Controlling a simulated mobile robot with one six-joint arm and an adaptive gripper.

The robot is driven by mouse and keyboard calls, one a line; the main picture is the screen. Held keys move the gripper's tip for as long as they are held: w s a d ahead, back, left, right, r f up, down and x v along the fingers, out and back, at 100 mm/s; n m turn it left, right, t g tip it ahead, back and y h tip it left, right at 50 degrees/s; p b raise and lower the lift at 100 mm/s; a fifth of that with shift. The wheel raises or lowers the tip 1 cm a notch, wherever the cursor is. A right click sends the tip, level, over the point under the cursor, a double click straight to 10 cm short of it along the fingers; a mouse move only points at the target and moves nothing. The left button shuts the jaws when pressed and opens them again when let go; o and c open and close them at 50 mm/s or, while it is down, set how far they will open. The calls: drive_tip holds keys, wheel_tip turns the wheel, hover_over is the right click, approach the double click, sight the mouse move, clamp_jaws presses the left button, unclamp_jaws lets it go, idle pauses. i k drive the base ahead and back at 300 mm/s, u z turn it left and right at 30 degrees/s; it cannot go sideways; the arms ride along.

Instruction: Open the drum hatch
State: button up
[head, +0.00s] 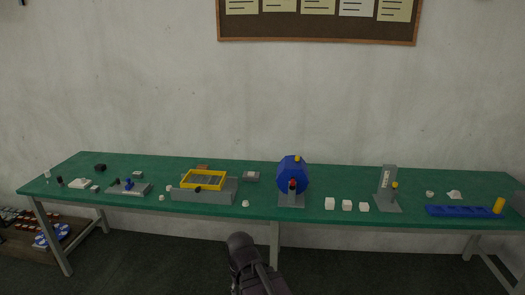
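The blue drum (287,176) stands on a grey stand (291,201) on the green bench, a little right of the middle in the head view. A small yellow part (297,158) sits at its top, and a small red part shows low on its front. I cannot tell the hatch's outline or whether it is open at this size. A dark part of my own arm rises from the bottom edge, in front of the bench and left of the drum. My gripper's fingers do not show.
Left of the drum are a yellow frame (203,179) on a grey box and several small parts. To its right are white blocks (347,205), a grey upright stand (387,182) and a blue strip (460,211). A low shelf (55,232) holds items below left.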

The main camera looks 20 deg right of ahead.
sight(291, 162)
drive_tip(key=z, duration=0.45)
drive_tip(key=i, duration=1.25)
drive_tip(key=z, duration=0.5)
